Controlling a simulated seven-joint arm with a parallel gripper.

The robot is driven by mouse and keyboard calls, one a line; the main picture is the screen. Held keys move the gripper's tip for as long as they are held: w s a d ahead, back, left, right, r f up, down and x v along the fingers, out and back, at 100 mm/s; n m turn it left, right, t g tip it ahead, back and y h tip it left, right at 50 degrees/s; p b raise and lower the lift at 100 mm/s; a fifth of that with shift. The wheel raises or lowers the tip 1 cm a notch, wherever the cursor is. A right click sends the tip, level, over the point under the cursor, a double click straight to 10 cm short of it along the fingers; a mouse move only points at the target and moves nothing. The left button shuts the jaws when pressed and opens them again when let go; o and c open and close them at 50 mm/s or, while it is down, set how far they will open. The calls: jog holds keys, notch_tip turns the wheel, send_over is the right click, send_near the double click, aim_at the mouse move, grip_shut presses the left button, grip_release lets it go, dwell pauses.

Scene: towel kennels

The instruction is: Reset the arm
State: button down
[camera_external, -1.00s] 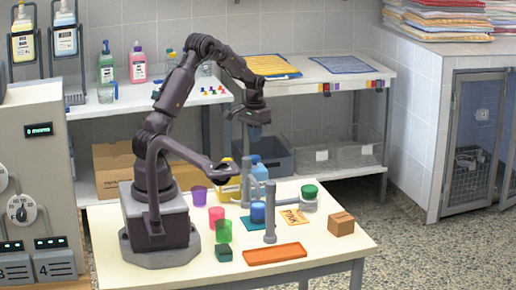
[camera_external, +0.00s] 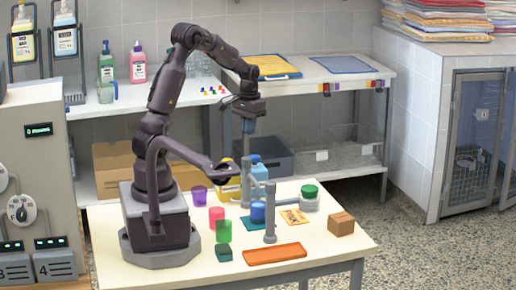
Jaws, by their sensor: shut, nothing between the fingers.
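My dark arm stands at the left of the table (camera_external: 180,275), bent up and over to the right. My gripper (camera_external: 248,127) points down, high above the back of the table. It is shut and empty, apart from all the objects below it.
On the table are a purple cup (camera_external: 198,195), a pink cup (camera_external: 216,216), a green cup (camera_external: 223,232), a blue cup (camera_external: 258,212), a grey post (camera_external: 270,225), an orange tray (camera_external: 275,253), a green-lidded jar (camera_external: 309,199) and a cardboard box (camera_external: 341,223). A shelf (camera_external: 330,78) stands behind.

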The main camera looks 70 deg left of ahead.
jog(key=s+d+r+m+t, duration=0.3)
jog(key=s+d+r, duration=0.3)
jog(key=d, duration=0.4)
jog(key=s+d+r+m+t, duration=0.2)
jog(key=s+d+r, duration=0.4)
jog(key=d, duration=0.5)
jog(key=shift+s+m+t, duration=0.4)
jog(key=shift+s+m, duration=0.1)
jog(key=shift+s, duration=0.2)
